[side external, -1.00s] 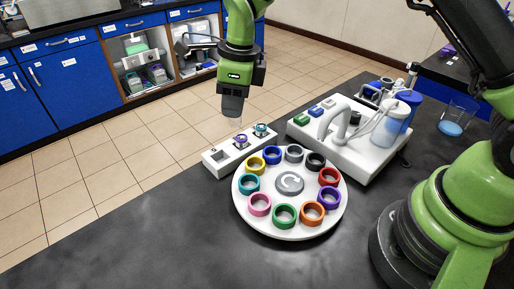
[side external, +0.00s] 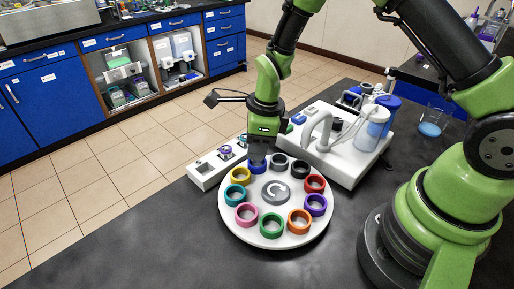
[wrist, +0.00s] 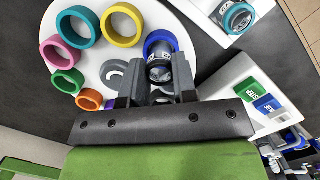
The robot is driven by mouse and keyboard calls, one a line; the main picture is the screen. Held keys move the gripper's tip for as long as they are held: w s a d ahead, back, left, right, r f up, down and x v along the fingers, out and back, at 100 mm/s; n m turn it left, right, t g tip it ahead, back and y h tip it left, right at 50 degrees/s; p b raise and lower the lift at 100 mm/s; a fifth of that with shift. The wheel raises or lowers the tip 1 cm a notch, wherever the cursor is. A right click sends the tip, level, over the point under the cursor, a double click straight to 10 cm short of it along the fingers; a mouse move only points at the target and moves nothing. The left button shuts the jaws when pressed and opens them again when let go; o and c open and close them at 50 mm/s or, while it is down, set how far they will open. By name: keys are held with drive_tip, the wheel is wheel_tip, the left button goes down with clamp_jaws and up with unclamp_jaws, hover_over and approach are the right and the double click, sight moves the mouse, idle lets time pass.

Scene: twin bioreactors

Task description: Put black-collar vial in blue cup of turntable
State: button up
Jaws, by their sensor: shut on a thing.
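My gripper (side external: 258,158) is low over the blue cup (side external: 257,168) on the far side of the white turntable (side external: 245,235). In the wrist view, its two fingers (wrist: 158,78) are shut on the black-collar vial (wrist: 160,68). The vial overlaps the opening of the blue cup (wrist: 158,37), whose rim shows around its far side. The vial's lower end is hidden, so I cannot tell how deep it sits. In the side view, the gripper hides the vial.
Several other coloured cups ring the turntable, with a yellow cup (side external: 240,176) and a grey cup (side external: 280,162) beside the blue one. A white rack (side external: 203,178) with two vials stands behind left. A white bioreactor unit (side external: 340,165) stands close on the right.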

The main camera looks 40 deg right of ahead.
drive_tip(key=shift+f, duration=0.55)
drive_tip(key=o, duration=0.9)
drive_tip(key=shift+f, duration=0.1)
drive_tip(key=s+d+r+n+t, duration=0.1)
drive_tip(key=s+r+n, duration=0.35)
drive_tip(key=r, duration=0.65)
drive_tip(key=s+d+r+n+t, duration=0.1)
drive_tip(key=s+r+n+t, duration=0.3)
drive_tip(key=r, duration=0.7)
drive_tip(key=s+r+n+t, duration=0.1)
drive_tip(key=s+r+n, duration=0.2)
drive_tip(key=s+n, duration=0.7)
drive_tip(key=shift+r+n+y, duration=0.35)
drive_tip(key=shift+n+y, duration=0.05)
drive_tip(key=shift+n, duration=1.85)
